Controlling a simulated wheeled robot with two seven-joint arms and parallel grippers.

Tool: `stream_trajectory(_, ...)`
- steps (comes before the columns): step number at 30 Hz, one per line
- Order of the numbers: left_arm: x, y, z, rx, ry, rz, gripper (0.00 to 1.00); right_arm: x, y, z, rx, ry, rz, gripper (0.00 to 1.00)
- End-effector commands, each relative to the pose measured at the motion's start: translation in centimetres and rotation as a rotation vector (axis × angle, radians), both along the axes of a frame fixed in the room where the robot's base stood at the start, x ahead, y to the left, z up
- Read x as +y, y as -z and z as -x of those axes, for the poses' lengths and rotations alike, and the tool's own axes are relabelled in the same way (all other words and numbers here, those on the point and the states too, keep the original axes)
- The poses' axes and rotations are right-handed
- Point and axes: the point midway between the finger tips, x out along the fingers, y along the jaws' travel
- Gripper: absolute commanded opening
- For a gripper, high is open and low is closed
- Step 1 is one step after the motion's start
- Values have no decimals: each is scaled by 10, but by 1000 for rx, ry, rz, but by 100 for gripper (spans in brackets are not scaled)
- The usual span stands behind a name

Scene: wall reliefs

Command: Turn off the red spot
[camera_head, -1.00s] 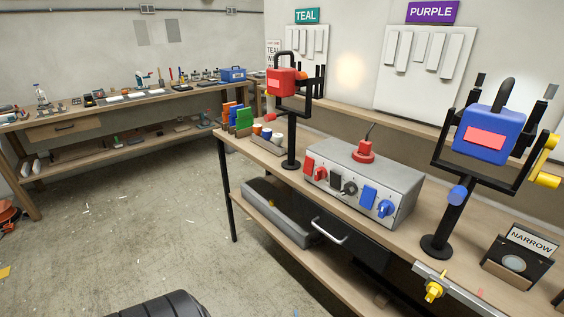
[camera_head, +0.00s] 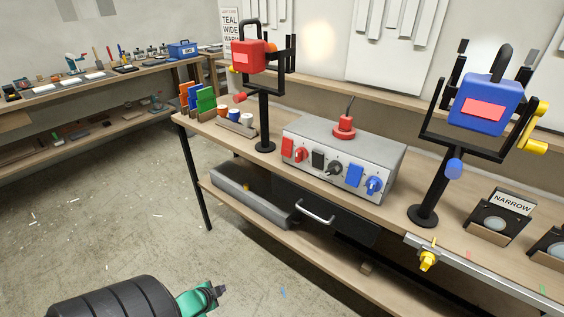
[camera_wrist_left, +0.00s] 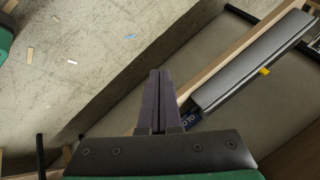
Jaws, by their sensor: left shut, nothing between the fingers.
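The red spot (camera_head: 248,56) is a red lamp head in a black yoke on a black stand, towards the back of the workbench. A grey control box (camera_head: 333,140) stands to its right. Its sloped front has a red switch (camera_head: 287,147) and red knob (camera_head: 301,155), a black switch and knob, and a blue switch and knob. My left gripper (camera_head: 222,290) is low in front of the bench, far from the box. In the left wrist view its fingers (camera_wrist_left: 160,75) are together and empty. My right gripper is not in view.
A blue spot (camera_head: 487,102) stands right of the box. A rail with a yellow knob (camera_head: 428,260) runs along the front right edge. A drawer handle (camera_head: 315,211) juts out below the box. The floor (camera_head: 110,210) left of the bench is clear except for scraps.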

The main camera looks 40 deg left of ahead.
Motion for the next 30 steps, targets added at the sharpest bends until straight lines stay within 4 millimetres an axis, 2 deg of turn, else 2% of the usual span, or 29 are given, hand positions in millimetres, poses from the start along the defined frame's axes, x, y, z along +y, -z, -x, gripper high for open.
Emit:
stream_trajectory(1,26,-51,-30,-86,78,-97,0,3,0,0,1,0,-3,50)
stream_trajectory(2,37,-83,-48,-137,127,-157,0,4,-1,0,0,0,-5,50)
stream_trajectory(3,47,-128,-71,-204,197,-239,0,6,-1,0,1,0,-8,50)
stream_trajectory(5,50,-196,-103,-300,310,-364,0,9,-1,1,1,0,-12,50)
stream_trajectory(6,45,-239,-121,-359,386,-443,0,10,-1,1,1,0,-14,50)
stream_trajectory(9,17,-328,-152,-484,551,-607,0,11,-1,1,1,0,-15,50)
stream_trajectory(12,-12,-380,-165,-564,658,-705,0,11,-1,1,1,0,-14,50)
stream_trajectory(14,-21,-395,-168,-587,689,-737,0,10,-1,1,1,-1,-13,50)
stream_trajectory(16,-26,-402,-169,-599,703,-749,0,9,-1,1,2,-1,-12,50)
stream_trajectory(25,-25,-401,-171,-600,700,-746,0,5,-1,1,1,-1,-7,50)
stream_trajectory(30,-24,-398,-192,-602,699,-747,0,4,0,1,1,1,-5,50)
